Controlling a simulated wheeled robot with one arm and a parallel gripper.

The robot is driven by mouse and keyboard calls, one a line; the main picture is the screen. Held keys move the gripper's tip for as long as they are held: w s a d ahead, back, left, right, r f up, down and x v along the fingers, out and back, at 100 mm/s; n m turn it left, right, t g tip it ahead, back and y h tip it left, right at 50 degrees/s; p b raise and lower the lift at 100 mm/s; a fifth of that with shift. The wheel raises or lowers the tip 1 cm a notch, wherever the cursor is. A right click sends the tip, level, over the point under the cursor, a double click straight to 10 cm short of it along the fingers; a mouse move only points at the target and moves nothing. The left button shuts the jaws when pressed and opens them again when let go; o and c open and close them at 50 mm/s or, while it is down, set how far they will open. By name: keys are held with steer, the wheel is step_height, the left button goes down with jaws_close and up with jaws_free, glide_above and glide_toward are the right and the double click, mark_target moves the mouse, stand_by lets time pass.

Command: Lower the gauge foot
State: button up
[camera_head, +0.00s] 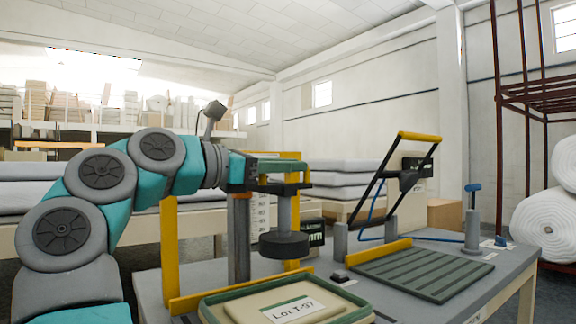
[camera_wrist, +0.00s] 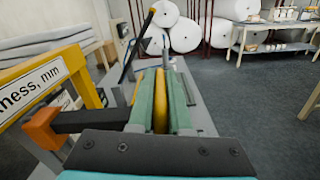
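The gauge foot (camera_head: 284,245) is a dark round disc on a grey upright shaft (camera_head: 287,212), in the head view. It hangs inside a yellow gauge frame (camera_head: 170,250), clear above the bench. My gripper (camera_head: 290,168) is at the top of this shaft, above a dark crossbar (camera_head: 298,188). In the wrist view, the green fingers of my gripper (camera_wrist: 161,95) lie on both sides of a yellow bar (camera_wrist: 160,105). The bar fills the gap, and the fingers look shut on it. The bar's join to the foot is hidden. The frame also shows in the wrist view (camera_wrist: 80,70).
A green-rimmed tray (camera_head: 212,308) with a beige pad labelled LOT T-97 (camera_head: 262,300) stands in front of the foot. A hinged black arm with a yellow handle (camera_head: 419,137) and a ribbed green mat (camera_head: 412,270) are to the right. White rolls (camera_head: 545,225) stand beyond the bench.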

mark_target(279, 192)
jaws_close()
stand_by(0.8)
steer(key=shift+f, duration=0.1)
step_height(279, 192, down, 4)
steer(key=b, duration=0.5)
steer(key=shift+f, duration=0.25)
steer(key=shift+r, duration=0.1)
steer(key=o, duration=0.6)
jaws_free()
steer(key=shift+c, duration=0.2)
